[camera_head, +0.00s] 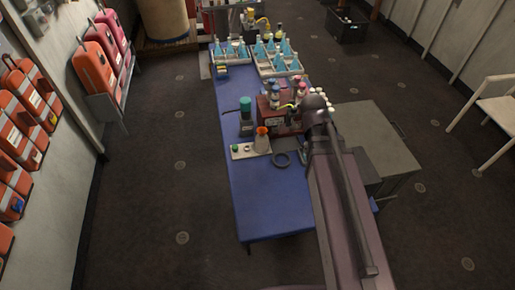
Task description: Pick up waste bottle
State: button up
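No label is readable, so I cannot tell which container is the waste bottle. A pale conical bottle with an orange top (262,140) stands upright on a light plate near the middle of the blue table (268,205). A dark container with a teal cap (246,112) stands behind it to the left. Several small bottles with blue, pink and white caps (274,92) stand by a reddish-brown box (272,118). My arm reaches in from the lower right. My gripper (291,114) seems to be the small dark shape beside this box; its fingers are unclear.
A dark ring (281,160) lies right of the conical bottle. Racks with blue cones (278,58) fill the table's far end. A grey cabinet (378,138) stands at the right, and a white chair (495,108) beyond. The table's near end and the left floor are clear.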

jog(key=w+a+f+n+t+h+b, duration=0.3)
jog(key=w+a+f+n+h+b, duration=0.1)
jog(key=w+a+f+n+b, duration=0.55)
jog(key=n+t+h+b, duration=0.1)
jog(key=n+t+b, duration=0.5)
jog(key=n+b, duration=0.65)
send_near(260, 136)
jog(key=v, duration=0.2)
jog(key=shift+a, duration=0.25)
jog(key=shift+w+d, duration=0.1)
jog(key=shift+g, duration=0.3)
jog(key=b+x, duration=0.3)
jog(key=x, duration=0.4)
jog(key=shift+f, duration=0.1)
jog(key=shift+w+d+f+b, duration=0.15)
jog(key=shift+w+d+b, duration=0.15)
jog(key=shift+w+d, duration=0.2)
